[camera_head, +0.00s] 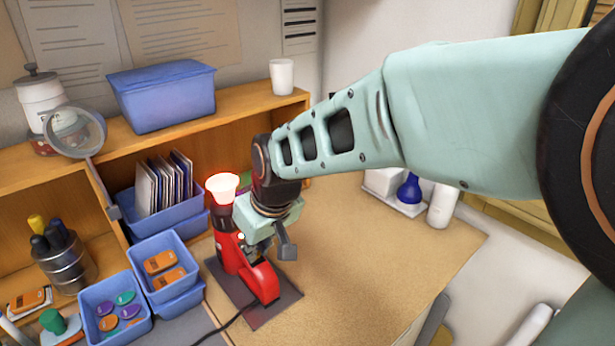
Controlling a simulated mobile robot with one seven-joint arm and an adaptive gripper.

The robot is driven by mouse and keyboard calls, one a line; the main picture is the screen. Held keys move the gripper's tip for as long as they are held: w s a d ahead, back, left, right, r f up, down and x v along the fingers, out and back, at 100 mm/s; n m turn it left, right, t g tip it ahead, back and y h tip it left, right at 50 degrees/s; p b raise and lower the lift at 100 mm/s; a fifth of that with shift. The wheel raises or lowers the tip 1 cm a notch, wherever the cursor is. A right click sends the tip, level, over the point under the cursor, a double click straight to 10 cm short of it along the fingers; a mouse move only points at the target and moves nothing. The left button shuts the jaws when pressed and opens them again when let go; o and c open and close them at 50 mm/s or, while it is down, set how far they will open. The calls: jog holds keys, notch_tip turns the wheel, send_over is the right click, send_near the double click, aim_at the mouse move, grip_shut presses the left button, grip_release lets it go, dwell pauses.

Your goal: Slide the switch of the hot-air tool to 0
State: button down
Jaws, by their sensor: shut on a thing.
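The red hot-air tool (231,252) stands upright on a dark grey base plate (273,312), its nozzle (222,184) pointing up and glowing orange-white. Its red foot or handle part reaches toward the front right of the plate. My gripper (262,246) is at the right side of the tool's body, shut on the tool. A small bright spot shows on the body beside the fingers. The switch is hidden or too small to make out, so its position cannot be told. A dark cable runs from the tool toward the front left.
Blue bins with orange boxes (161,262) and coloured discs (116,305) stand left of the tool. Behind are a shelf (200,125), a card bin (175,215) and a magnifier (74,131). A blue bottle (410,188) stands back right. The tan tabletop right of the tool is clear.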

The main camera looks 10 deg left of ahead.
jog(key=shift+w+a+r+p, duration=0.25)
jog(key=shift+w+a+r, duration=0.2)
jog(key=shift+a, duration=0.2)
jog(key=shift+w+a+r+p, duration=0.2)
jog(key=shift+w+a+r, duration=0.1)
jog(key=shift+w+a, duration=0.3)
jog(key=c, duration=2)
grip_release()
jog(key=shift+o, duration=0.2)
